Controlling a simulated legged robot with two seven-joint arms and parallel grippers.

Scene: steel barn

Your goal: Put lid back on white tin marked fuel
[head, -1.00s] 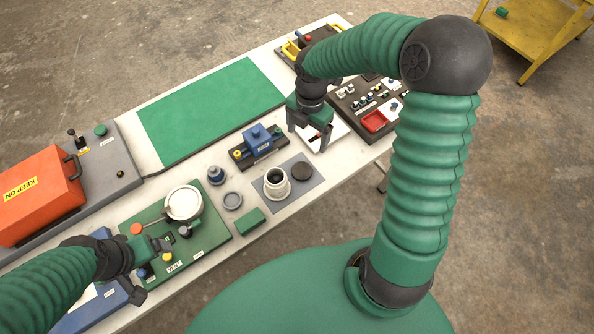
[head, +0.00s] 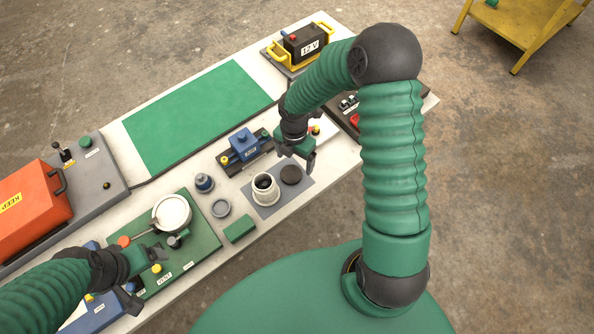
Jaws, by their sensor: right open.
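The white tin (head: 264,193) stands upright and uncovered on a grey mat (head: 296,195) near the table's front edge. Its mouth is dark, and I cannot read a marking on it. A dark round lid (head: 291,176) lies flat on the mat just right of the tin. My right gripper (head: 296,161) is open and empty, pointing down just behind and above the lid, apart from it as far as I can tell. My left gripper (head: 149,281) looks open and empty over the front of a green panel (head: 205,230), well left of the tin.
A blue device (head: 243,143) stands behind the tin. A blue-grey knob (head: 204,183), a grey ring (head: 221,208) and a green block (head: 239,229) lie left of it. A black box with yellow handles (head: 303,42) stands at the back. The green mat (head: 200,115) is clear.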

